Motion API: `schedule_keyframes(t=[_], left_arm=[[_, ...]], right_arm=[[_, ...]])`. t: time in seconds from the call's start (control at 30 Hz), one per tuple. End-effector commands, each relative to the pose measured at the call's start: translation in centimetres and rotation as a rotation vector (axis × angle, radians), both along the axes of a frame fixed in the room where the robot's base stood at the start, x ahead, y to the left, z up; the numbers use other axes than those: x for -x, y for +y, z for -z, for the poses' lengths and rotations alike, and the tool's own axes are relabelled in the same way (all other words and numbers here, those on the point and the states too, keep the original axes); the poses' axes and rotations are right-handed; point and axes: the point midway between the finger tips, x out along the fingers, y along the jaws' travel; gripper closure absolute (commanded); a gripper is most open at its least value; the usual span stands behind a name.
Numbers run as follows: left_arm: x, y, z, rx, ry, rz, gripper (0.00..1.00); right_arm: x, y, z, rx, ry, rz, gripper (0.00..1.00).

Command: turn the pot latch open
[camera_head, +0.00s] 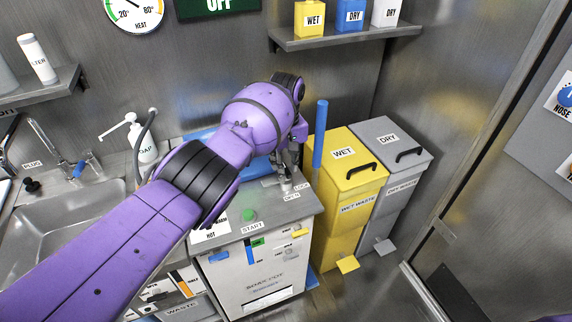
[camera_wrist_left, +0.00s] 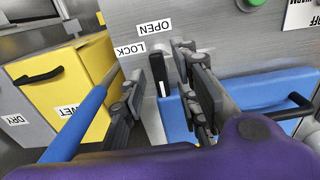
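The pot latch (camera_wrist_left: 181,66), a small black lever, shows in the left wrist view. It stands beside a blue lid (camera_wrist_left: 262,92) with a black handle. The OPEN label (camera_wrist_left: 153,28) and LOCK label (camera_wrist_left: 130,49) are on the grey top near it. My left gripper (camera_wrist_left: 167,98) is open, with one finger on each side of the latch. The latch looks closer to the right-hand finger; contact cannot be told. In the head view my left gripper (camera_head: 290,165) is over the counter's right end, and my arm hides most of the lid. My right gripper is out of view.
A blue upright pole (camera_head: 320,135) stands just right of my left gripper. The yellow WET bin (camera_head: 345,185) and grey DRY bin (camera_head: 395,165) are beyond it. A sink (camera_head: 55,230) and soap bottle (camera_head: 145,148) are at the left. A shelf (camera_head: 345,36) is above.

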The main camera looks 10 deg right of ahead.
Motion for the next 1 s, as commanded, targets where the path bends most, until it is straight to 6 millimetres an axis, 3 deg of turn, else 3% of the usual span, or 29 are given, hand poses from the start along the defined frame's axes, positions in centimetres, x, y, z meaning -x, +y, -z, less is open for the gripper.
schedule_keyframes(t=[0.37, 0.8, 1.0], left_arm=[[-0.1, 0.0, -0.8, 0.001, -0.001, 0.001, 0.69], [-0.1, 0.0, -9.4, 0.002, -0.004, 0.001, 0.69], [0.0, 0.0, -11.6, 0.000, -0.001, 0.001, 0.69]], right_arm=[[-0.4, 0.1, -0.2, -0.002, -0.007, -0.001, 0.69], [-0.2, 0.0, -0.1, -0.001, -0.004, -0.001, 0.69], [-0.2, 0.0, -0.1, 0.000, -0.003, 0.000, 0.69]])
